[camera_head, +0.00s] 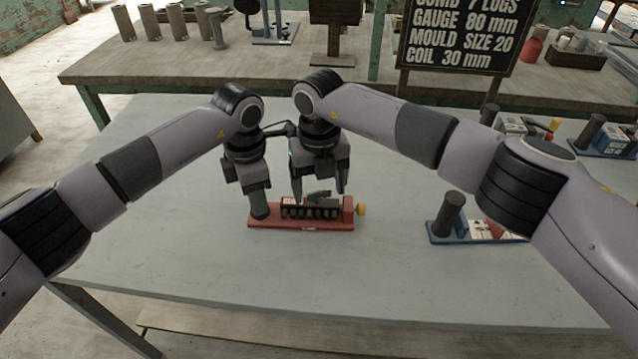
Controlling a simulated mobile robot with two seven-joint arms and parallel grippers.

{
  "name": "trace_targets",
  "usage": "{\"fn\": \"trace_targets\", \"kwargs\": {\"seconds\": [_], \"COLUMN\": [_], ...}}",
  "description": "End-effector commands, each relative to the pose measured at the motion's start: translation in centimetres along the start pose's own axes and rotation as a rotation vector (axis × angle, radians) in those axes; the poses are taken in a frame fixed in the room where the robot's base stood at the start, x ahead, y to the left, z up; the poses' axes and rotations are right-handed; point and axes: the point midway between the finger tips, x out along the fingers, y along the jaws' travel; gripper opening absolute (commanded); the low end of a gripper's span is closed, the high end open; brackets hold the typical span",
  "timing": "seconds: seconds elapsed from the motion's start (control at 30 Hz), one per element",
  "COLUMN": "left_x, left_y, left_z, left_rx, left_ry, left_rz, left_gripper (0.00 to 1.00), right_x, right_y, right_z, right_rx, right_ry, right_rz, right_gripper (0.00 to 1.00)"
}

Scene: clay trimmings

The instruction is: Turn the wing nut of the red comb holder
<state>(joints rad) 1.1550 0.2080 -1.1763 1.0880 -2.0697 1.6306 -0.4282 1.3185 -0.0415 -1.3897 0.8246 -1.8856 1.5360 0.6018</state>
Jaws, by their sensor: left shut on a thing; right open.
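The red comb holder (300,224) lies on the grey table. A row of dark-edged comb slots (310,212) shows along its front, and a yellow knob (362,209) sticks out at its right end. My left gripper (259,190) is shut on the dark upright post (259,209) at the holder's left end. My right gripper (318,190) is open, pointing down just above the middle of the holder. A small grey piece (320,197) shows between its fingers; it may be the wing nut, and I cannot tell whether the fingers touch it.
A blue holder (465,238) with a dark post stands to the right, partly behind my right arm. A black sign (457,35) and a back bench (170,75) are behind. The table's front is clear.

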Motion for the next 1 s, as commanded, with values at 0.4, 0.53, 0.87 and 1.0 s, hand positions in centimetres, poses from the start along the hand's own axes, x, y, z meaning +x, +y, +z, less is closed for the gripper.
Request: {"fn": "trace_targets", "kwargs": {"seconds": [0.4, 0.53, 0.87, 1.0], "left_x": [-0.11, -0.1, -0.1, -0.1], "left_y": [0.02, 0.02, 0.04, 0.04], "left_z": [0.06, 0.06, 0.05, 0.04], "left_rx": [0.001, 0.001, 0.001, 0.002], "left_ry": [-0.002, -0.002, -0.002, -0.002], "left_rz": [0.001, 0.001, 0.001, 0.001], "left_gripper": [0.0, 0.0, 0.0, 0.0], "right_x": [-0.06, -0.08, -0.07, -0.07], "right_y": [0.0, -0.01, 0.04, 0.04], "right_z": [-0.01, -0.01, -0.02, -0.02], "right_rx": [-0.014, -0.096, -0.303, -0.312], "right_ry": [0.001, 0.001, 0.001, 0.001], "right_rz": [0.0, -0.001, 0.0, 0.0], "right_gripper": [0.2, 0.2, 0.2, 0.2]}}
